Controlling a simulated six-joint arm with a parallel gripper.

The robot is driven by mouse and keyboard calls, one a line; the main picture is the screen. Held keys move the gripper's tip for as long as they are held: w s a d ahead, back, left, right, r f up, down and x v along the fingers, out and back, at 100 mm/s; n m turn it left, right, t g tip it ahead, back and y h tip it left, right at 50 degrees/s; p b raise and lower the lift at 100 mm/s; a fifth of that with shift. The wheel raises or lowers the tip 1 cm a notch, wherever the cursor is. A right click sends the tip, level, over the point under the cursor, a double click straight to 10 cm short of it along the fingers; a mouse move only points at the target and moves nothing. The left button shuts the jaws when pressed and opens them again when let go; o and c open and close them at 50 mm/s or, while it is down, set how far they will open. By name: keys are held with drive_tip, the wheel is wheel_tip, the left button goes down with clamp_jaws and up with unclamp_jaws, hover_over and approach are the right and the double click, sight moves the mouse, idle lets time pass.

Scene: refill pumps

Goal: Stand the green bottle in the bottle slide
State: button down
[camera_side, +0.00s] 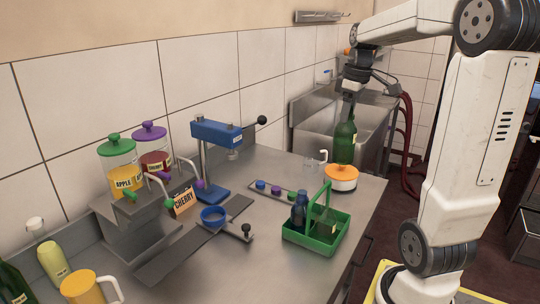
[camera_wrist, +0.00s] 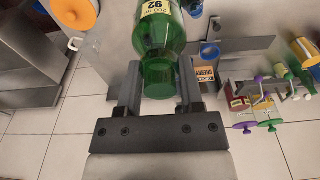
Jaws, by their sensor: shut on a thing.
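The green bottle (camera_side: 345,145) hangs upright in my gripper (camera_side: 349,104), above the counter's far right part, over or behind the orange-lidded pot in the side view. In the wrist view the bottle (camera_wrist: 160,45) sits between the two fingers (camera_wrist: 158,85), its label facing the camera. What looks like the bottle slide is a blue ring (camera_side: 213,215) with a black-knobbed handle on a flat metal rail, in front of the blue press. The ring looks empty. It also shows in the wrist view (camera_wrist: 209,51), right of the bottle.
A blue press (camera_side: 216,133) stands behind the rail. A green caddy (camera_side: 318,235) with a dark bottle and upright handle stands right of the slide. The orange-lidded pot (camera_side: 341,177) and a row of coloured caps lie farther back. Juice dispensers (camera_side: 122,168) and a CHERRY card (camera_side: 183,202) stand left.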

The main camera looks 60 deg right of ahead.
drive_tip(key=shift+w, duration=0.1)
drive_tip(key=w+a+r+n, duration=0.25)
drive_tip(key=w+a, duration=0.35)
drive_tip(key=w, duration=0.6)
drive_tip(key=w+a+r+n, duration=0.1)
drive_tip(key=w+a+n, duration=0.3)
drive_tip(key=w, duration=0.8)
drive_tip(key=w+a+f+m, duration=0.1)
drive_tip(key=w+a+f, duration=0.2)
drive_tip(key=f, duration=0.6)
drive_tip(key=w+a+f+m, duration=0.1)
drive_tip(key=w+a+f, duration=0.3)
drive_tip(key=f, duration=0.6)
drive_tip(key=shift+w+a+f+y, duration=0.15)
drive_tip(key=shift+w+y, duration=0.15)
drive_tip(key=shift+w, duration=0.15)
drive_tip(key=shift+f, duration=0.1)
drive_tip(key=shift+f, duration=1.45)
